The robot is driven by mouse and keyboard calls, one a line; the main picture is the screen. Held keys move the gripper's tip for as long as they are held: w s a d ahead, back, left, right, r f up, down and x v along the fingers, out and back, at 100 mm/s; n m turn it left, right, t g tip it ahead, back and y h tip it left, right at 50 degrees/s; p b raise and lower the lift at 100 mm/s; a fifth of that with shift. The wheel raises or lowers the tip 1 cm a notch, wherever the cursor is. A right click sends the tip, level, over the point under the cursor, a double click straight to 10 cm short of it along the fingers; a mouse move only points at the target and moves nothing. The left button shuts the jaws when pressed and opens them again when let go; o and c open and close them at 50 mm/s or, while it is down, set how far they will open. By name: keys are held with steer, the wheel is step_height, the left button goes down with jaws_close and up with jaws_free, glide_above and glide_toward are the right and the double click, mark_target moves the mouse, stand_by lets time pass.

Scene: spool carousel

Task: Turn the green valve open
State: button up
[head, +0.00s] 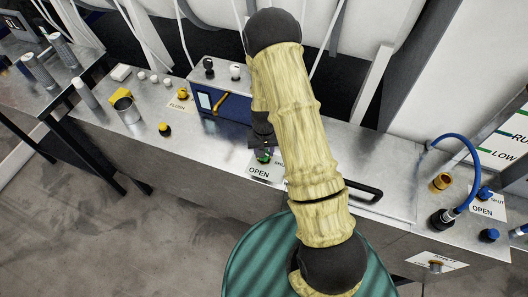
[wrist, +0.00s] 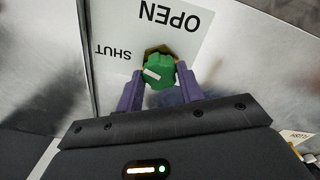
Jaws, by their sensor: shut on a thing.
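The green valve (wrist: 159,70) is a small ridged knob with a pale mark on its face, set in front of a label plate (wrist: 190,25) reading OPEN and SHUT, upside down in the wrist view. My gripper (wrist: 160,88) has its two purple fingers on either side of the knob and is shut on it. In the wrist view the pale mark lies towards the left side of the knob. In the head view a bit of the green valve (head: 263,156) shows beside my gripper (head: 262,147), and my arm hides much of the area around it.
A blue valve (head: 485,193) with its own OPEN label and a blue hose (head: 462,150) stand at the right of the metal bench. A black handle (head: 362,190) lies right of my arm. A blue box (head: 222,105), a yellow knob (head: 183,93) and a cup (head: 124,106) are left.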

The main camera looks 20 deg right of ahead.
steer(key=m, duration=0.3)
steer(key=shift+m+b, duration=0.4)
steer(key=m, duration=0.3)
steer(key=shift+m, duration=0.3)
steer(key=m, duration=0.3)
steer(key=shift+w+r+m, duration=0.1)
steer(key=shift+m, duration=1.9)
steer(key=o, duration=1)
step_height(320, 180, up, 17)
steer(key=shift+r, duration=0.15)
